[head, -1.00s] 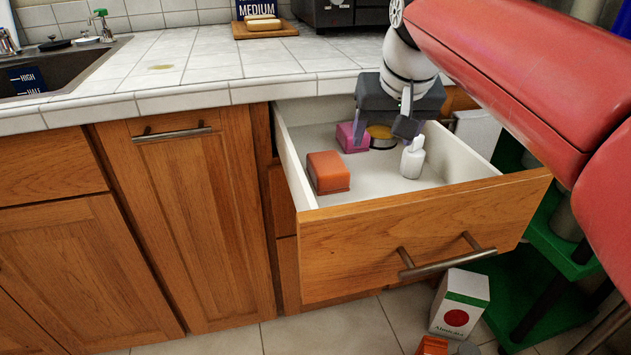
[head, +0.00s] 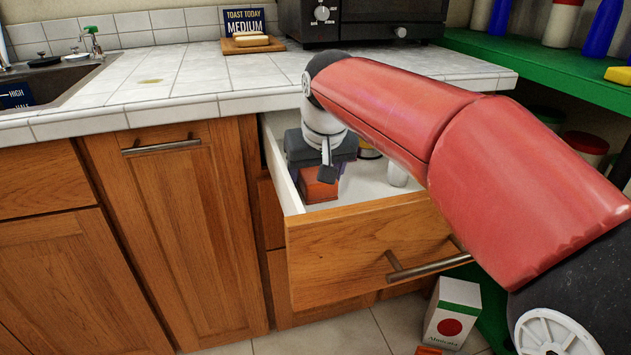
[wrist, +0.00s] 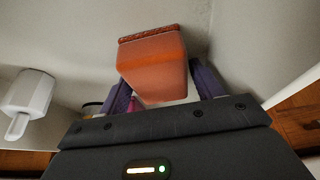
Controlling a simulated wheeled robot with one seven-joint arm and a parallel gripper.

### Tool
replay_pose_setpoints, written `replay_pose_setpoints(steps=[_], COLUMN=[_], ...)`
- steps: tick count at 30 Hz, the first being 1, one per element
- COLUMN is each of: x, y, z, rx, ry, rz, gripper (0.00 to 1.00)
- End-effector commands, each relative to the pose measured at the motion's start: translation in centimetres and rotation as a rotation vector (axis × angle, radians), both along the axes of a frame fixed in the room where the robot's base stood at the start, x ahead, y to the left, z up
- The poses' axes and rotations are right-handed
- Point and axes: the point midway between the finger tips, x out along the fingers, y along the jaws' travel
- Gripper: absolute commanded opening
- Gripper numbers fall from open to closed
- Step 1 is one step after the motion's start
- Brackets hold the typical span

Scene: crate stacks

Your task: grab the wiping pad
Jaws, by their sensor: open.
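The wiping pad, an orange block with a darker textured layer, lies in the open drawer (head: 345,240). In the head view the wiping pad (head: 318,190) is near the drawer's left wall, partly hidden by my gripper (head: 318,172). In the wrist view the wiping pad (wrist: 152,62) sits between the two purple fingers of my gripper (wrist: 162,84). The fingers are apart, one on each side of the pad. I cannot tell whether either finger touches it.
A white bottle (wrist: 30,92) lies to the left in the wrist view. The drawer walls are close by. The tiled counter (head: 200,75) is above.

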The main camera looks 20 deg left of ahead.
Motion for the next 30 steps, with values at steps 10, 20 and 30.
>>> replay_pose_setpoints(steps=[10,20,30], x=[0.0,0.0,0.1], y=[0.0,0.0,0.0], z=[0.1,0.9,7.5], rx=[0.0,0.001,0.003], ry=[0.0,-0.001,-0.003], rz=[0.0,0.0,-0.002], gripper=[0.34,0.32,0.32])
